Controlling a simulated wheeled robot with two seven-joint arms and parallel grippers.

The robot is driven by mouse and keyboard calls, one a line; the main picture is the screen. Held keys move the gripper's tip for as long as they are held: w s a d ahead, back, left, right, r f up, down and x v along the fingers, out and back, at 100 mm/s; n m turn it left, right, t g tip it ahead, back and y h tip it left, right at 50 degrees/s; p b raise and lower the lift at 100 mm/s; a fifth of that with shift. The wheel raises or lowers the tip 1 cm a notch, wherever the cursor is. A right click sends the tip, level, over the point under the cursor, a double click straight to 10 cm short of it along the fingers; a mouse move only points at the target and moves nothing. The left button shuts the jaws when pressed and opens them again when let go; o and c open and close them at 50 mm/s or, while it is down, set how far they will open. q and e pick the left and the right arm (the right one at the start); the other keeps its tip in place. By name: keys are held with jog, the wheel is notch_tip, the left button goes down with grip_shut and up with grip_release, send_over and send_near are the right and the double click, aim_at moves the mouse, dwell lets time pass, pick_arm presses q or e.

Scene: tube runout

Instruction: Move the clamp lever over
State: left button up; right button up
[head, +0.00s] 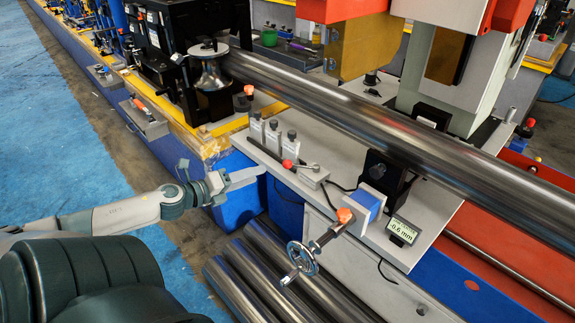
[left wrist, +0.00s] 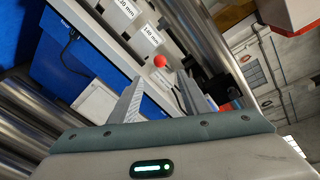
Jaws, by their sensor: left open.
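The clamp lever (head: 301,166) is a short grey bar with a red ball knob on its left end. It sits on a small grey block (head: 315,178) on the pale bench top. The red knob (left wrist: 160,61) also shows in the left wrist view, just beyond and between my fingertips. My left gripper (head: 262,173) reaches in from the left, left of the knob, apart from it. In the left wrist view the gripper (left wrist: 159,84) is open, its two grey fingers apart with nothing between them. Much of the lever is hidden there. My right gripper is not in view.
Several labelled grey blocks (head: 273,138) stand behind the lever. A long steel tube (head: 370,115) crosses above the bench. A handwheel (head: 301,258) and a small display reading -0.6 mm (head: 403,230) are at the front right. Steel tubes (head: 262,275) lie below.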

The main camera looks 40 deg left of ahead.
pick_arm(q)
send_near(284, 166)
jog(key=w, duration=0.4)
jog(key=shift+w+d+f, duration=0.15)
jog(key=shift+w+f, duration=0.15)
jog(key=shift+w, duration=0.15)
jog(key=shift+w+d+f, duration=0.2)
jog(key=shift+w+f, duration=0.05)
jog(key=shift+w, duration=0.2)
jog(key=shift+p+x, duration=0.4)
jog(key=shift+x, duration=2)
jog(key=shift+w+f, duration=0.2)
jog(key=shift+w, duration=0.15)
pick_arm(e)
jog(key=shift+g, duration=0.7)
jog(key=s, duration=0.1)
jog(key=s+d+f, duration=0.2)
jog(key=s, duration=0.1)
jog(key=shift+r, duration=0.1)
pick_arm(q)
grip_shut()
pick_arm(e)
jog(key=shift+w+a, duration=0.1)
